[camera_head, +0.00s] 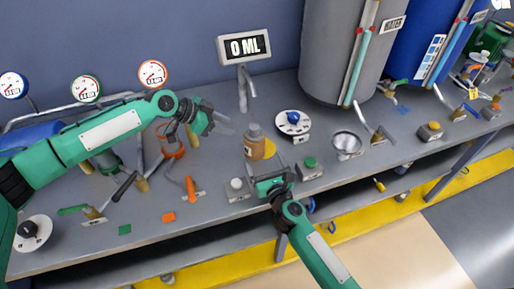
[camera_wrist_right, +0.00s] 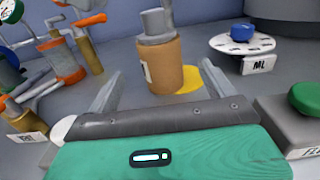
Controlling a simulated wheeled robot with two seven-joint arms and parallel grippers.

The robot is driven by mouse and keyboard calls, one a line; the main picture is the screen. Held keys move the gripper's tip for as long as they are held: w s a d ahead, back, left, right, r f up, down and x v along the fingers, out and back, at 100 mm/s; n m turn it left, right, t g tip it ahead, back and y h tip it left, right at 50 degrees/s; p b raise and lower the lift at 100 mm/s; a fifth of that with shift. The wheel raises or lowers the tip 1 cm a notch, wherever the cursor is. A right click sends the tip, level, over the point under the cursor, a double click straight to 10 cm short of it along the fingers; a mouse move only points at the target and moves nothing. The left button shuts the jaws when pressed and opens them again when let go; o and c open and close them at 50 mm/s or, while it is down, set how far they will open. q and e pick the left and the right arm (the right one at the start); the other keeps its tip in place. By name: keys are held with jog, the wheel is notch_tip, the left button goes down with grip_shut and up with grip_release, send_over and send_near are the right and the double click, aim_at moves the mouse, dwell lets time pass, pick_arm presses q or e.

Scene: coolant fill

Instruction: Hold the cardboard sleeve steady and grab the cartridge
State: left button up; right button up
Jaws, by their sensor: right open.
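The brown cardboard sleeve (camera_head: 254,148) stands upright on the bench near the middle of the head view, with the grey top of the cartridge (camera_head: 254,130) sticking out of it. In the right wrist view the sleeve (camera_wrist_right: 153,68) and the cartridge (camera_wrist_right: 157,24) stand ahead, between the lines of the two fingers. My right gripper (camera_wrist_right: 160,85) is open and empty, in front of the sleeve and apart from it. My left gripper (camera_head: 226,123) is left of the sleeve, raised, with its fingers pointing right; they look parted and empty. The sleeve's lower back is hidden.
A yellow disc (camera_head: 270,148) lies beside the sleeve. A green button box (camera_head: 310,167) and a white-knobbed box (camera_head: 237,188) flank my right gripper. Behind are a dial (camera_head: 293,122) and a spout under a "0 ML" display (camera_head: 244,46).

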aim_at(258, 151)
jog(key=x, duration=0.2)
jog(key=f+x, duration=0.1)
jog(key=x, duration=0.3)
jog(key=shift+w+a+f, duration=0.1)
jog(key=shift+w+f, duration=0.15)
jog(key=shift+w+a, duration=0.1)
jog(key=shift+w, duration=0.35)
